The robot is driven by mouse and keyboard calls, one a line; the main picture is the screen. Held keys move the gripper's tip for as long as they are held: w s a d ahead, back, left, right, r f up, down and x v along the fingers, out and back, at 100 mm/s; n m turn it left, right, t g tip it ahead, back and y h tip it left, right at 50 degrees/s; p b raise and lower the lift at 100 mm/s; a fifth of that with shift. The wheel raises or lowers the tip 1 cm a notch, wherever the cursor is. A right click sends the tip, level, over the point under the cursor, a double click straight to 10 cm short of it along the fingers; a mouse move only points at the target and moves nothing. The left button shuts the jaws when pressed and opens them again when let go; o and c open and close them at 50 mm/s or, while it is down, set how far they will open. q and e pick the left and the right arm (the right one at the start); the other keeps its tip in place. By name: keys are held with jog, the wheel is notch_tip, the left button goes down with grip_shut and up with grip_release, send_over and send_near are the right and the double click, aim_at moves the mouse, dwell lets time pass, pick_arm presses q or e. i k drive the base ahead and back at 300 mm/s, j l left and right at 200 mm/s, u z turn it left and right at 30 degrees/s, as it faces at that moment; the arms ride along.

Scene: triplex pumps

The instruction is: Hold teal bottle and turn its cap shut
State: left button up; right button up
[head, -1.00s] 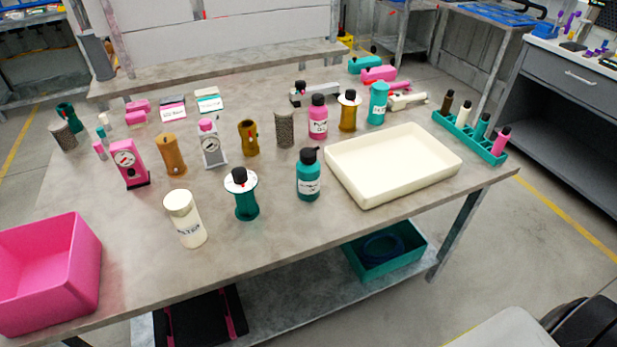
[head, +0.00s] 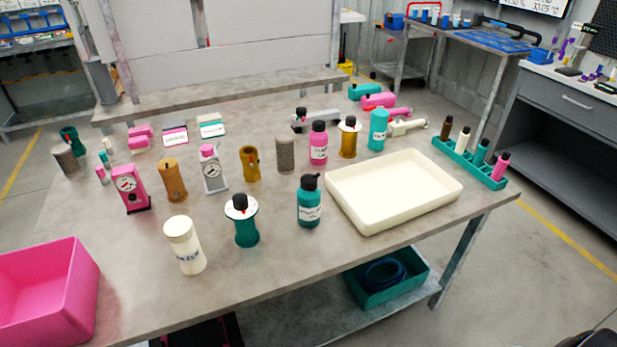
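The teal bottle (head: 309,205) stands upright on the table, just left of the cream tray. It has a white label and a black cap (head: 309,182) on top; I cannot tell how tightly the cap sits. A teal pump-like piece with a white disc and black knob (head: 243,217) stands to its left. Another teal container (head: 378,130) with a label stands farther back. Neither of my grippers is in view.
A cream tray (head: 350,208) lies right of the bottle. A white labelled jar (head: 184,247), pink gauge (head: 130,189) and several other bottles and cylinders stand around. A pink bin (head: 45,290) is at front left. The table (head: 300,262) is clear in front of the bottle.

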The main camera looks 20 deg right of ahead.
aim_at(308, 183)
jog(key=l+u, duration=0.15)
jog(key=l, duration=0.45)
jog(key=k+l+u, duration=0.15)
jog(key=l, duration=0.4)
jog(key=l+u, duration=0.15)
jog(key=l, duration=0.45)
